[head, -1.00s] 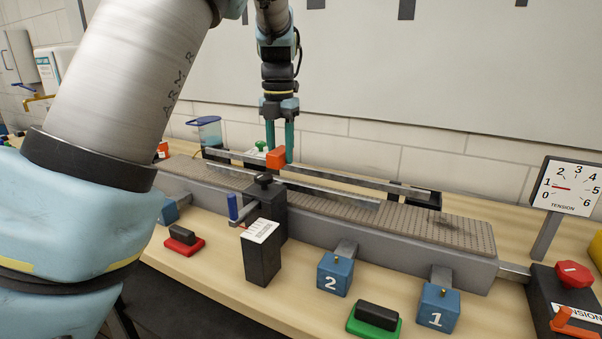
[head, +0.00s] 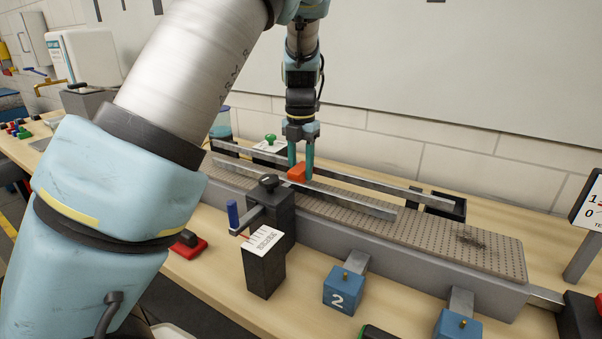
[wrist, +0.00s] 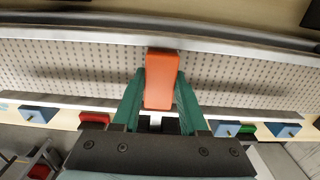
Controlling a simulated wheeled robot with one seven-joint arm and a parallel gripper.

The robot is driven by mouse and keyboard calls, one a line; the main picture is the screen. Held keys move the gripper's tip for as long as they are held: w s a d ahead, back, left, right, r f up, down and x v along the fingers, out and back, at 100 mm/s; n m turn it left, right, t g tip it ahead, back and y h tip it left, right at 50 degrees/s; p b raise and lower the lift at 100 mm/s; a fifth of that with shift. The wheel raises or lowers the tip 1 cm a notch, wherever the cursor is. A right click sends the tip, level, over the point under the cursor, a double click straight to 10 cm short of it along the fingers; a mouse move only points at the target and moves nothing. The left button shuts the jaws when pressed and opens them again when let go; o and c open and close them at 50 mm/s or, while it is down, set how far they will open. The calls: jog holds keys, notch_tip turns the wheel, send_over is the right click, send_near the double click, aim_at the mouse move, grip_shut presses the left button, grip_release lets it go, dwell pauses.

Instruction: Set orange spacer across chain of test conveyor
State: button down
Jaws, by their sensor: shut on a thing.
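The orange spacer (head: 297,172) is a small block between the two teal fingers of my gripper (head: 301,166), which is shut on it. In the wrist view the spacer (wrist: 161,80) shows lengthwise between the fingertips of my gripper (wrist: 160,95), over the conveyor's chain (wrist: 225,72). Its long side runs across the chain, from near one rail toward the other. The test conveyor's perforated grey chain (head: 430,237) runs diagonally between metal guide rails. Whether the spacer touches the chain is hidden by the near rail in the head view.
The far rail (head: 400,188) and near rail (head: 350,196) flank the spacer. A dark clamp post (head: 270,205) with a knob stands at the near side. Blue block 2 (head: 343,290) and a red-based block (head: 188,245) are in front. The chain's right part is clear except for a dark smudge.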

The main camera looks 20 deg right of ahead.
aim_at(301, 167)
jog(key=shift+f, duration=1.1)
jog(key=shift+c, duration=2.2)
grip_release()
jog(key=shift+f, duration=0.1)
notch_tip(301, 167, up, 12)
jog(key=shift+r+b, duration=0.15)
jog(key=shift+b, duration=1.1)
